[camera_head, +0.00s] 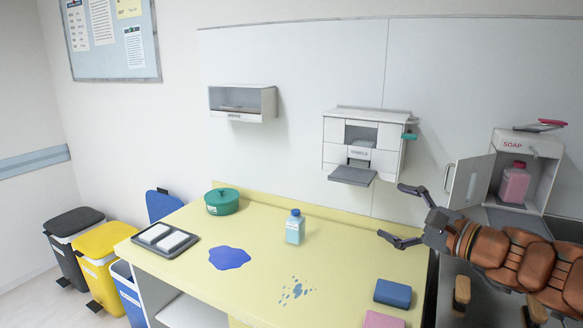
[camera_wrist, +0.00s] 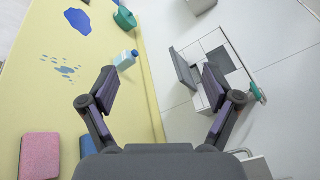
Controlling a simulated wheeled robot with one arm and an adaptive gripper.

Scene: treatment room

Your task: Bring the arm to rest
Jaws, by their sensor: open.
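My gripper (camera_head: 408,214) is open and empty. In the head view it reaches in from the right, in the air above the right end of the yellow counter (camera_head: 190,270), with its fingers pointing left. In the wrist view my gripper (camera_wrist: 157,92) shows both fingers spread wide with nothing between them. A small bottle with a blue cap (camera_head: 295,228) stands upright on the counter, apart from the fingers; it also shows beyond the left finger in the wrist view (camera_wrist: 124,61).
An open soap cabinet (camera_head: 530,150) holding a pink bottle (camera_head: 514,183) is close to my arm. A wall dispenser (camera_head: 340,155) with its flap down is beyond the fingers. A blue sponge (camera_head: 393,293), pink sponge (camera_head: 383,320), green pot (camera_head: 222,202) and tray (camera_head: 145,241) are on the counter.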

